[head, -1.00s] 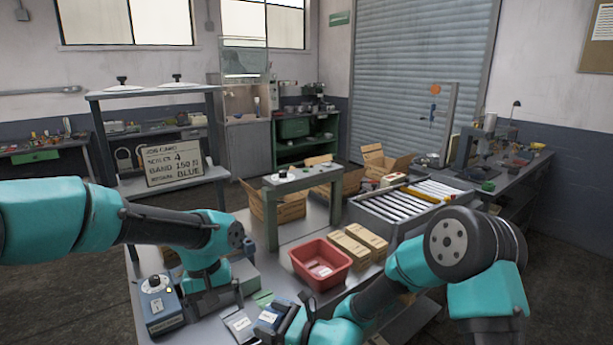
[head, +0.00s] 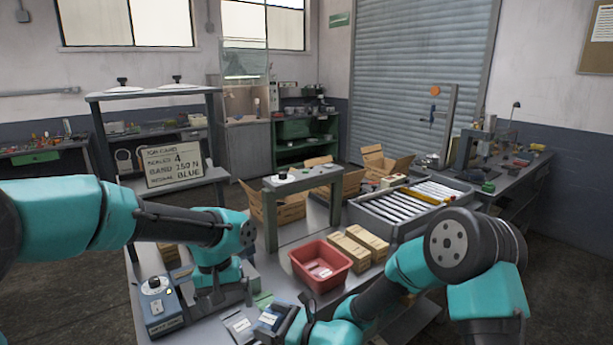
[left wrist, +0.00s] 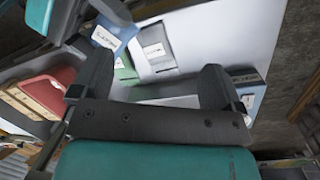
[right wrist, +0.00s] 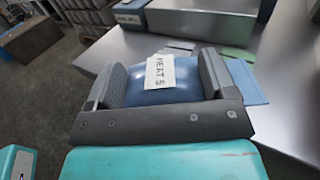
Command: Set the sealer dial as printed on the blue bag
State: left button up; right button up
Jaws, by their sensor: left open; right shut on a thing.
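The blue bag (right wrist: 165,93) is between the fingers of my right gripper (right wrist: 158,88); its white label reads "HEAT 5". In the head view the bag (head: 268,320) is low, at the table's front. The blue dial box (head: 160,305) stands at the table's front left, with a white dial and dark knob on top; its setting is too small to read. The grey sealer body (head: 243,275) is partly hidden by my left arm. My left gripper (left wrist: 150,92) is open and empty above the table, between the dial box (left wrist: 250,92) and the bag.
A green bag (left wrist: 125,68) and a grey bag (left wrist: 158,45) lie flat on the table. A red bin (head: 320,265) and cardboard boxes (head: 358,245) stand to the right.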

pick_arm(q)
jog(key=s+a+f+n, duration=0.2)
jog(key=f, duration=0.2)
jog(key=s+a+f+n+g+h, duration=0.1)
jog(key=s+f+n, duration=0.2)
jog(key=shift+s+a+f+h, duration=0.2)
jog(key=shift+a+f+h, duration=0.1)
jog(key=shift+a+f, duration=0.1)
jog(key=shift+r, duration=0.1)
